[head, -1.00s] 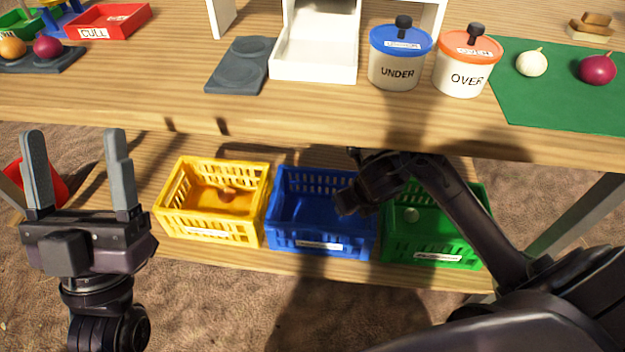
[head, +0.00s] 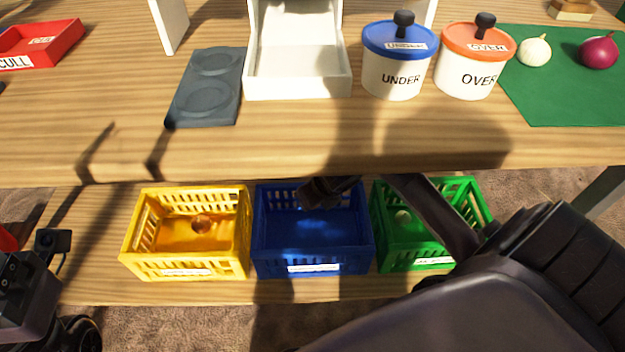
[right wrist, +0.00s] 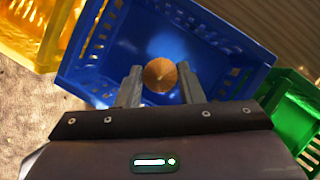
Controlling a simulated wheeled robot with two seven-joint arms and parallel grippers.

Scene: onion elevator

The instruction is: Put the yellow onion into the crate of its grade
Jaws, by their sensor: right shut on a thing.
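The yellow onion (right wrist: 160,75) is golden brown and sits between the fingers of my right gripper (right wrist: 160,80), which is shut on it. In the right wrist view it is over the inside of the blue crate (right wrist: 110,72). The yellow crate (head: 185,265) holds a brownish onion, and the green crate (head: 415,262) holds a pale one. The crate labels are too small to read. My left gripper's body is at the lower left edge, its fingers not visible.
The crates stand in a row on a low shelf under the table edge. On the table are a grey tray (head: 190,105), a white chute (head: 298,87), UNDER (head: 392,75) and OVER (head: 465,78) pots, a red CULL tray (head: 55,50) and two onions on a green mat (head: 560,95).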

